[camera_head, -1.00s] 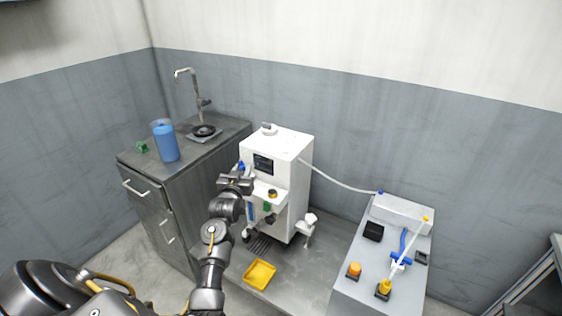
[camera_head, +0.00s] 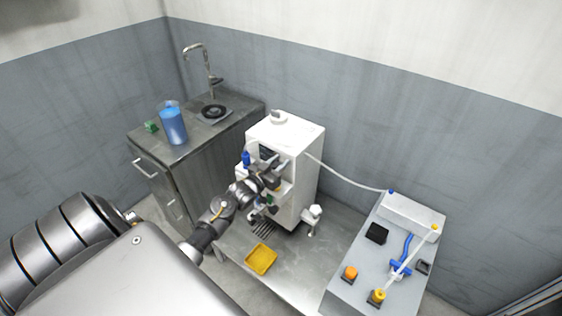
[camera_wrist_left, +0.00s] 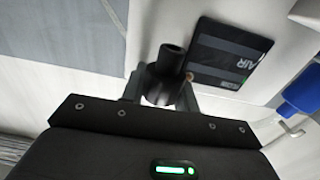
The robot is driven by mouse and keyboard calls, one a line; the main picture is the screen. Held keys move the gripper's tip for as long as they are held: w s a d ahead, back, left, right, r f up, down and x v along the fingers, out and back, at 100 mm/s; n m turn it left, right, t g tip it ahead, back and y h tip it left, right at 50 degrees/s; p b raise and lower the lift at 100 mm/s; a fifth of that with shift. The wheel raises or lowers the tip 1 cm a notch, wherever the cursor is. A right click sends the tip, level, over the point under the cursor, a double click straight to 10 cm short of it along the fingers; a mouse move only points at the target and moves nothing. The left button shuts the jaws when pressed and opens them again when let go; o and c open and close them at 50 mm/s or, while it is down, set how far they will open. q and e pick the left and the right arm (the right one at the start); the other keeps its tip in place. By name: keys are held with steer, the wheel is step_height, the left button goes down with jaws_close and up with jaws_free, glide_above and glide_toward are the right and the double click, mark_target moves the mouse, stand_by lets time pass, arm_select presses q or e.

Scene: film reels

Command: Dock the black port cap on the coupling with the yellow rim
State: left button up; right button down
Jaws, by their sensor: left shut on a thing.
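My left gripper (camera_head: 266,172) is in front of the white machine (camera_head: 300,165), near its dark screen and front ledge. In the left wrist view, a black cylindrical piece (camera_wrist_left: 166,68), which looks like the black port cap, sits between the fingers, and the gripper is shut on it. A dark panel marked AIR (camera_wrist_left: 228,60) lies just beyond it. A bit of yellow on the ledge, probably the coupling with the yellow rim (camera_head: 277,186), shows beside the gripper and is partly hidden by it. The right gripper is not in view.
A blue fitting (camera_head: 246,159) is on the machine's left side. A yellow tray (camera_head: 261,259) lies in front of it. A counter with a blue jug (camera_head: 173,125) stands left, and a bench with a black block (camera_head: 376,233) stands right. A white hose joins machine and bench.

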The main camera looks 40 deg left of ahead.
arm_select(q)
steer(key=shift+a+f+b, duration=0.1)
steer(key=shift+f+b, duration=0.65)
steer(key=shift+f, duration=0.1)
step_height(320, 180, down, 4)
steer(key=b, duration=0.4)
steer(key=shift+s+p, duration=0.2)
steer(key=shift+p, duration=0.15)
stand_by(0.5)
steer(key=shift+f+b, duration=0.35)
steer(key=shift+f, duration=0.3)
stand_by(0.4)
